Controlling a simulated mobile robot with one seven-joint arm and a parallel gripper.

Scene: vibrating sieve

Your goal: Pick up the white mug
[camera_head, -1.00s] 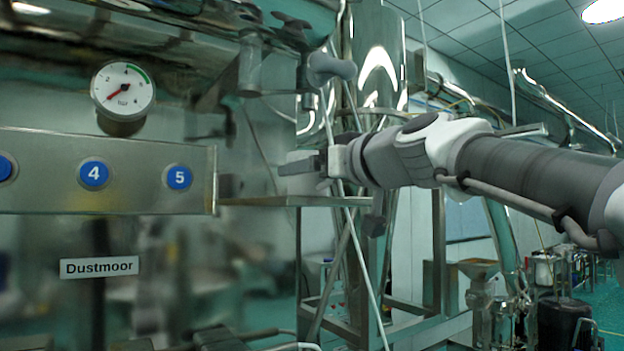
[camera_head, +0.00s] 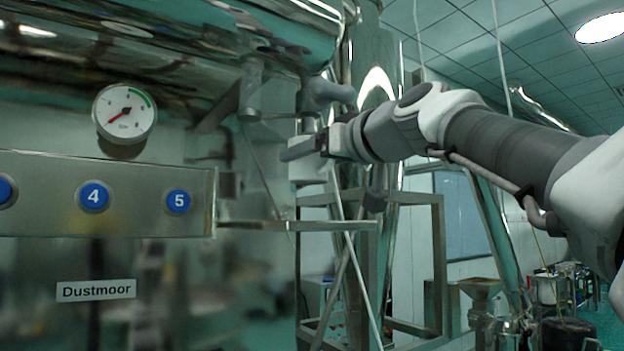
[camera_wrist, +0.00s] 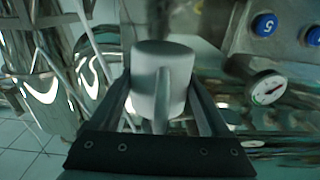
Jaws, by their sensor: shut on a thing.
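The white mug (camera_wrist: 150,62) is between the two fingers of my gripper (camera_wrist: 161,88) in the wrist view, its handle facing the camera. My gripper is shut on the mug. In the head view my gripper (camera_head: 304,150) reaches in from the right. The mug (camera_head: 304,172) shows there only partly, behind the dark fingers. It hangs clear above a thin metal shelf (camera_head: 300,226), with a visible gap below it.
A steel panel (camera_head: 137,185) with blue numbered buttons stands at the left, with a pressure gauge (camera_head: 124,113) above it. A metal arm or knob (camera_head: 326,92) juts out just above my gripper. A metal frame (camera_head: 438,260) stands below my arm.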

